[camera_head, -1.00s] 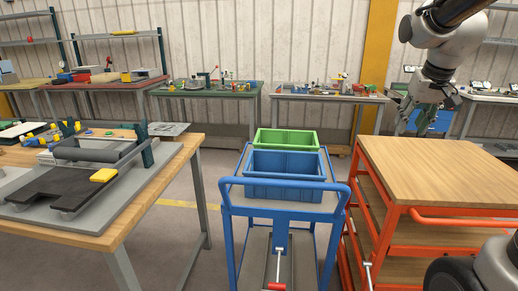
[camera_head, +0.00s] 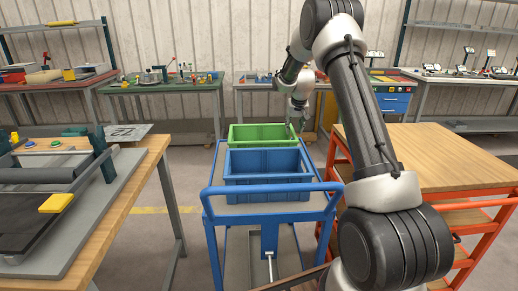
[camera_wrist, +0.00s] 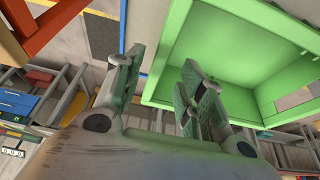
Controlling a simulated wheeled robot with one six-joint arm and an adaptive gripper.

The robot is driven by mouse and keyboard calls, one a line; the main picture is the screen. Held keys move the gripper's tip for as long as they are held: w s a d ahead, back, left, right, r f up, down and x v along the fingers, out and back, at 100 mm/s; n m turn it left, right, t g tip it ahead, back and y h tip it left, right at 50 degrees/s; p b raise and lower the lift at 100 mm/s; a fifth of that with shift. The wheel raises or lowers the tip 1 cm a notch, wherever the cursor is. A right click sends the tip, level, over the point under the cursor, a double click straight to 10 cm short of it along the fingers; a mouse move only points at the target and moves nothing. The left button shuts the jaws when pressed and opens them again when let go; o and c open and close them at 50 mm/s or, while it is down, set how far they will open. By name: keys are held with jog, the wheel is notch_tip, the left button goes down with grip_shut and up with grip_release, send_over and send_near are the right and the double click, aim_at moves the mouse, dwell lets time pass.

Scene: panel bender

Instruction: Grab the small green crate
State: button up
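The small green crate (camera_head: 262,131) sits on the far end of the blue cart (camera_head: 272,214), behind a blue crate (camera_head: 267,166). In the wrist view its empty green inside (camera_wrist: 225,60) fills the upper right. My gripper (camera_head: 298,124) is over the crate's right end. I cannot tell whether either touches the crate. The blue crate hides the green crate's lower front.
An orange-framed cart with a wooden top (camera_head: 440,158) stands close on the right. A workbench with a roller device (camera_head: 60,180) is on the left. Benches with tools (camera_head: 160,85) line the back wall. Floor is clear between the left bench and the blue cart.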

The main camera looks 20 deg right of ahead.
aim_at(294, 132)
jog(key=x, duration=0.4)
jog(key=shift+w+d+f, duration=0.15)
jog(key=shift+f, duration=0.3)
dwell(0.3)
grip_shut()
